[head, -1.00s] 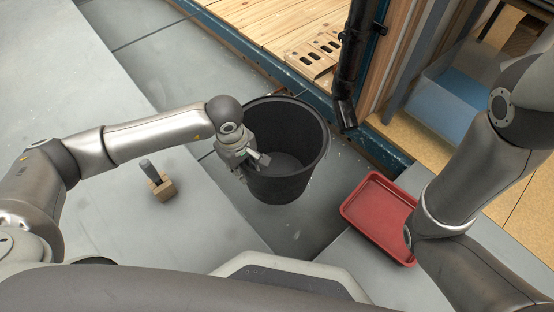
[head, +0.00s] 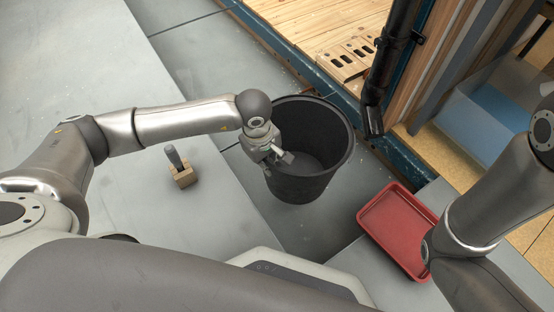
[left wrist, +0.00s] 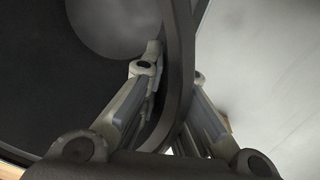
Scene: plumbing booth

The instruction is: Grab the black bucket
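The black bucket (head: 318,180) stands upright on the grey floor in the middle of the head view, empty as far as I see. My left gripper (head: 282,158) is at its left rim. In the left wrist view the left gripper (left wrist: 175,75) straddles the bucket's wall (left wrist: 178,35): one finger is inside, the other outside, and both appear closed against the wall. The lower part of the outer finger's contact is hard to see. My right arm shows at the right of the head view, but its gripper is out of view.
A red tray (head: 398,228) lies right of the bucket. A small wooden block with a grey peg (head: 181,170) is on the grey surface at left. A black pipe (head: 387,65) hangs just behind the bucket at right, beside a wooden deck (head: 310,30).

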